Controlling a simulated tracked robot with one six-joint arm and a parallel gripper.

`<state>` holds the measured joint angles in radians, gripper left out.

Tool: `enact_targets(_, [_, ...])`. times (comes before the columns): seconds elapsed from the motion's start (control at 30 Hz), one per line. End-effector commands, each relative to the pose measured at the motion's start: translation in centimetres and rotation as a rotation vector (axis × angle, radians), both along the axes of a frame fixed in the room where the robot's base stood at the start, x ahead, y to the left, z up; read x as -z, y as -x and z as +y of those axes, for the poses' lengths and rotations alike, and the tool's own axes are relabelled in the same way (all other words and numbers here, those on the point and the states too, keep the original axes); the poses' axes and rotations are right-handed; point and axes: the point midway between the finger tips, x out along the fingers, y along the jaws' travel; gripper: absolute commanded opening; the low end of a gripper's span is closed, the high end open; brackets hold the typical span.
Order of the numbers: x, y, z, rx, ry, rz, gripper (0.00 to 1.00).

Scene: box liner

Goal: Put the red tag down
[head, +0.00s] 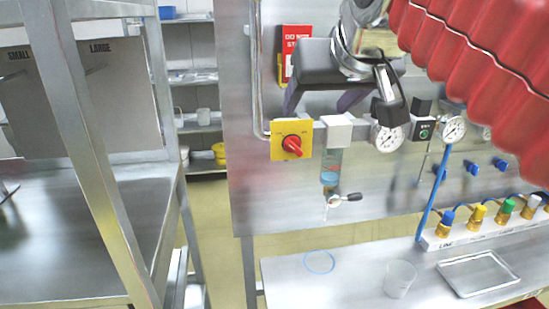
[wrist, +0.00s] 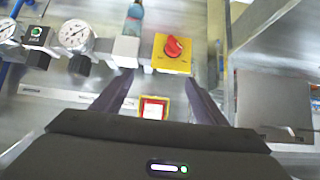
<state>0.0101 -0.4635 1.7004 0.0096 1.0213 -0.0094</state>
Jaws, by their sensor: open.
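A red tag (head: 290,64) with white lettering and a yellow edge is against the upright steel panel in the head view, partly hidden behind my gripper. It also shows in the wrist view as a red and white tag (wrist: 154,108), seen between my fingers, its near end hidden by the gripper body. My gripper (head: 316,110) is open in front of the panel, fingers pointing down. In the wrist view no finger of my gripper (wrist: 159,80) is seen pressing on the tag. I cannot tell what holds the tag up.
A yellow plate with a red rotary switch (head: 291,146) is just below my gripper. Gauges (head: 388,138) and a valve (head: 334,200) are beside it. A clear cup (head: 399,279), blue ring (head: 319,262) and metal tray (head: 478,274) lie on the bench.

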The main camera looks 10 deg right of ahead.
Motion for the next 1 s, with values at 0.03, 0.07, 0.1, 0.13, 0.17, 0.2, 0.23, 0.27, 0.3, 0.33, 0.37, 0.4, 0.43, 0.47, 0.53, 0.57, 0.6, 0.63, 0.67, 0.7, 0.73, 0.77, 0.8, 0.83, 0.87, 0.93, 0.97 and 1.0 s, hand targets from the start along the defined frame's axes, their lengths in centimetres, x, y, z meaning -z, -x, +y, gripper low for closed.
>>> enact_targets(0.03, [2.2,0.7,0.0,0.000,0.000,0.029,0.66])
enact_targets(0.07, [3.4,1.1,0.0,0.000,0.000,0.044,0.66])
enact_targets(0.1, [5.2,1.6,0.1,0.000,0.000,0.066,0.66])
enact_targets(0.13, [6.4,2.1,0.1,0.000,0.000,0.081,0.66])
enact_targets(0.17, [7.7,2.5,0.1,0.000,0.000,0.098,0.66])
enact_targets(0.2, [9.5,3.1,0.1,0.000,0.000,0.119,0.66])
enact_targets(0.23, [10.7,3.6,0.1,0.000,0.000,0.135,0.66])
enact_targets(0.27, [12.0,4.1,0.1,0.000,0.000,0.151,0.66])
enact_targets(0.3, [13.8,4.8,0.1,0.000,0.000,0.172,0.66])
enact_targets(0.33, [15.1,5.4,0.1,0.000,0.000,0.188,0.66])
enact_targets(0.37, [16.4,6.0,0.1,0.000,0.000,0.205,0.66])
enact_targets(0.4, [18.2,6.8,0.1,0.000,0.000,0.226,0.66])
enact_targets(0.43, [19.5,7.4,0.2,0.000,0.000,0.242,0.66])
enact_targets(0.47, [20.8,8.0,0.2,0.000,0.000,0.257,0.66])
enact_targets(0.53, [23.9,9.5,0.2,-0.001,0.000,0.294,0.66])
enact_targets(0.57, [25.1,10.2,0.2,-0.001,0.000,0.310,0.66])
enact_targets(0.6, [26.7,11.1,0.2,0.000,0.001,0.330,0.66])
enact_targets(0.63, [27.8,11.6,0.2,0.000,0.001,0.342,0.66])
enact_targets(0.67, [28.7,12.2,0.2,0.000,0.001,0.353,0.66])
enact_targets(0.7, [29.8,12.8,0.2,-0.001,0.002,0.366,0.66])
enact_targets(0.73, [30.4,13.1,0.2,-0.001,0.002,0.373,0.66])
enact_targets(0.77, [31.0,13.4,0.2,-0.001,0.002,0.380,0.66])
enact_targets(0.8, [31.5,13.7,0.2,-0.001,0.002,0.386,0.66])
enact_targets(0.83, [31.7,13.9,0.2,-0.001,0.002,0.389,0.66])
enact_targets(0.87, [31.9,14.0,0.2,-0.001,0.002,0.392,0.66])
enact_targets(0.93, [32.0,14.0,0.2,-0.001,0.002,0.393,0.66])
enact_targets(0.97, [32.0,14.0,0.2,-0.001,0.002,0.393,0.66])
enact_targets(1.0, [32.0,14.0,0.2,-0.001,0.002,0.393,0.66])
